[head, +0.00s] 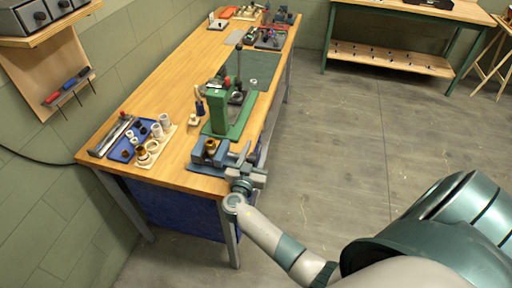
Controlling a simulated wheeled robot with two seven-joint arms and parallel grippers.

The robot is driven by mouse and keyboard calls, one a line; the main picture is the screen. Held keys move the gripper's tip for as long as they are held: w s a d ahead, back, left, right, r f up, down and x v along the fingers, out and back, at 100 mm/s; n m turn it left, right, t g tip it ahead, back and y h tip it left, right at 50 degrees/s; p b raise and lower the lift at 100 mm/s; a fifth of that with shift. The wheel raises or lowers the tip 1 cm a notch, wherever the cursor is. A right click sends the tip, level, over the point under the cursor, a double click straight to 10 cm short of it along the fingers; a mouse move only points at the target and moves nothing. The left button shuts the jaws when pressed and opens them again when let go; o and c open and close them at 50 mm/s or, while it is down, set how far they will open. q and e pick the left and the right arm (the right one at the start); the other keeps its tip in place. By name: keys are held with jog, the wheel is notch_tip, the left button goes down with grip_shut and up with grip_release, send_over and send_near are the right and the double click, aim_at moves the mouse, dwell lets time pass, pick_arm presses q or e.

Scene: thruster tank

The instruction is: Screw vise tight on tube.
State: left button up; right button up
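A blue-grey vise (200,157) sits at the near right corner of the wooden workbench. A short brass-coloured tube (211,147) stands upright at the vise jaws. Whether the jaws touch the tube is too small to tell. My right gripper (243,159) is at the bench's right edge, just right of the vise, at the side where its screw end would be. Its fingers overlap the vise end, so the handle and any grip on it cannot be made out. My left gripper is out of view.
A green press (218,112) stands on the workbench (160,95) just behind the vise. A blue tray (122,152) and a pale board with rings (142,160) lie to the left. Open concrete floor (350,130) is to the right, with another bench (400,12) beyond.

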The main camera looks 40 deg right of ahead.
jog(key=c, duration=0.9)
jog(key=shift+f, duration=0.1)
jog(key=g+y, duration=0.1)
jog(key=f+g+y+p, duration=0.1)
jog(key=shift+d+f+y, duration=0.1)
jog(key=shift+f+y, duration=0.15)
jog(key=shift+y, duration=0.15)
